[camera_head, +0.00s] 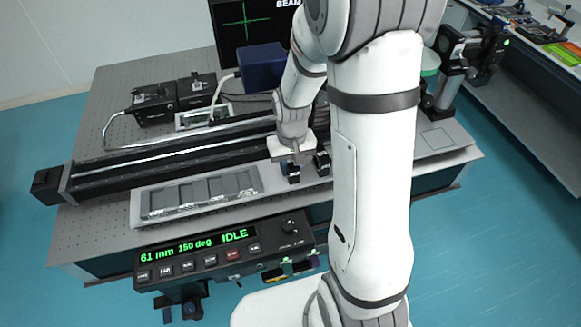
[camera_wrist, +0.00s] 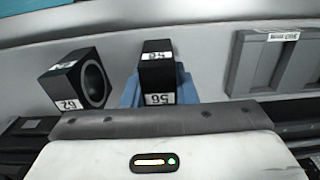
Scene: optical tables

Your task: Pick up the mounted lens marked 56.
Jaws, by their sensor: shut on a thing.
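The mounted lens marked 56 (camera_wrist: 157,72) is a black block with white labels; the number on its near face reads upside down in the wrist view. My gripper (camera_wrist: 158,82) has its blue fingers on either side of this block and is shut on it. In the head view my gripper (camera_head: 293,172) is low over the table, at the right of the slotted tray. I cannot tell whether the block touches the surface below. Its lens opening is hidden.
Another black mounted lens (camera_wrist: 82,78) with a round opening stands close to the left in the wrist view, apart from the held one. A grey slotted tray (camera_head: 136,212) lies at the left in the head view. Behind it runs a long black rail (camera_head: 150,170). A control box (camera_head: 225,252) is in front.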

